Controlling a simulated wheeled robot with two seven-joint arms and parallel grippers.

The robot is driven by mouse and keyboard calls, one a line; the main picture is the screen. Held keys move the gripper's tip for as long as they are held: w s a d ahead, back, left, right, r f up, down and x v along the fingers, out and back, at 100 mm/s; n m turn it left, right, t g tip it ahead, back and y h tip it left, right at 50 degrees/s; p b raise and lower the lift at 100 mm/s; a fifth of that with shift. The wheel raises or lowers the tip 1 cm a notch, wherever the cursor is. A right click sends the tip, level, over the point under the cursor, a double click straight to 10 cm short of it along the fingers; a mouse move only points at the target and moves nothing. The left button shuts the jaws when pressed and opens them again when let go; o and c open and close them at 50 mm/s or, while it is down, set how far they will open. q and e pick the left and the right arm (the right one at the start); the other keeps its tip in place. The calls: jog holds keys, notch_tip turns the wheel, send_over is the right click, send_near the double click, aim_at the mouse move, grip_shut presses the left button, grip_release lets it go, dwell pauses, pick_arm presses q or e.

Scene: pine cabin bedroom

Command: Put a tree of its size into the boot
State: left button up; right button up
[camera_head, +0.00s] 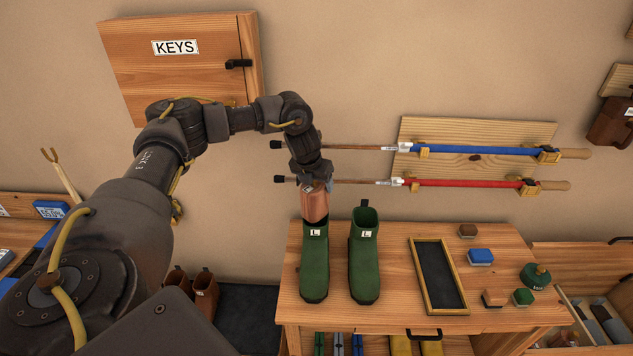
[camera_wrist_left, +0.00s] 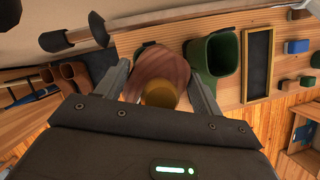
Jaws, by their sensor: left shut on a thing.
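Two green boots stand upright side by side on a wooden bench top (camera_head: 395,285). The left boot (camera_head: 315,265) and the right boot (camera_head: 364,262) each carry a white tag that seems to read L. My left gripper (camera_head: 316,184) points down over the left boot, shut on a reddish-brown wooden boot tree (camera_head: 315,206). The tree's lower end is at the left boot's opening and hides it; how deep it sits cannot be told. In the left wrist view the tree (camera_wrist_left: 162,68) with its round knob (camera_wrist_left: 160,94) is between the fingers. The right boot (camera_wrist_left: 212,55) is open and empty-looking.
A black-topped framed tray (camera_head: 436,275), small blocks (camera_head: 480,257) and a green tin (camera_head: 535,277) are right of the boots. Two poles, blue (camera_head: 470,150) and red (camera_head: 470,183), hang behind. Brown boots (camera_head: 205,290) stand lower left.

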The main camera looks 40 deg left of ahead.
pick_arm(q)
jog(key=shift+f, duration=0.25)
jog(key=o, duration=1.6)
jog(key=shift+c, duration=0.2)
jog(key=shift+r+p, duration=0.4)
jog(key=shift+r, duration=0.3)
jog(key=shift+s+r+b, duration=0.1)
jog(key=shift+r+b, duration=0.2)
jog(key=shift+b, duration=0.05)
jog(key=b+v, duration=0.1)
jog(key=v, duration=0.3)
jog(key=shift+d, duration=0.1)
jog(key=v, duration=0.6)
jog(key=shift+s+r, duration=0.35)
jog(key=shift+r, duration=0.2)
jog(key=shift+c, duration=0.3)
